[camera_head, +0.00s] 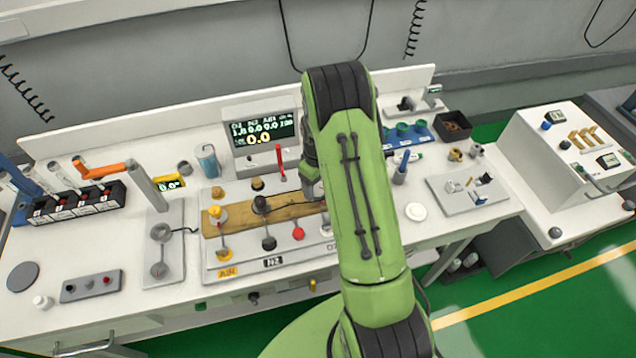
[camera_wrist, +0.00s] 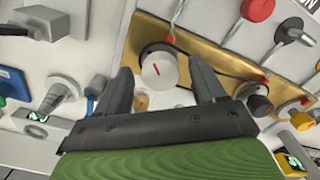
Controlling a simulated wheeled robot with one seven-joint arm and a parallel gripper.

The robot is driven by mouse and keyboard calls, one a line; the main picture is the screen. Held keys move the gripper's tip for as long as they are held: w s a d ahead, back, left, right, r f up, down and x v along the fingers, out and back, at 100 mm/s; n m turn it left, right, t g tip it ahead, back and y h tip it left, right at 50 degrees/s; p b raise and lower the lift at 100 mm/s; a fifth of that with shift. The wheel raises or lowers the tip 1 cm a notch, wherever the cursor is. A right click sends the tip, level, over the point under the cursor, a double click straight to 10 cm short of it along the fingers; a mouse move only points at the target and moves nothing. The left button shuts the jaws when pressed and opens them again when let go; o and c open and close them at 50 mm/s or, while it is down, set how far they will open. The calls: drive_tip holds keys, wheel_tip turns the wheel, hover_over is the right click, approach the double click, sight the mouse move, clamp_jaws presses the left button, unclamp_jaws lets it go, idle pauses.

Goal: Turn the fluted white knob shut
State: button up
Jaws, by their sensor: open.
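The white knob (camera_wrist: 160,70) shows in the wrist view, with a round pale face, a small red mark and a darker collar at its base. It sits at one end of the brass-coloured plate (camera_wrist: 205,52). My gripper (camera_wrist: 161,68) is open, with one dark finger on each side of the knob in the picture. Gaps show between the knob and both fingers; I cannot tell how deep the fingertips reach. In the head view my gripper (camera_head: 311,182) is by the right end of the brass plate (camera_head: 285,213), and my arm hides the white knob.
A black knob (camera_wrist: 258,100) on the same plate and a red knob (camera_wrist: 257,9) lie near in the wrist view. A red upright lever (camera_head: 280,160) stands just left of my gripper, before the display (camera_head: 262,132). A blue-topped post (camera_head: 401,168) stands right of my arm.

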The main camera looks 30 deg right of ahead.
drive_tip(key=c, duration=1.1)
drive_tip(key=shift+o, duration=0.2)
drive_tip(key=m+b, duration=0.2)
drive_tip(key=m, duration=0.2)
drive_tip(key=m+b, duration=0.1)
drive_tip(key=m, duration=0.3)
drive_tip(key=shift+m+b, duration=0.3)
drive_tip(key=shift+r+m, duration=0.1)
drive_tip(key=shift+m, duration=0.2)
drive_tip(key=o, duration=1.1)
drive_tip(key=shift+c, duration=0.2)
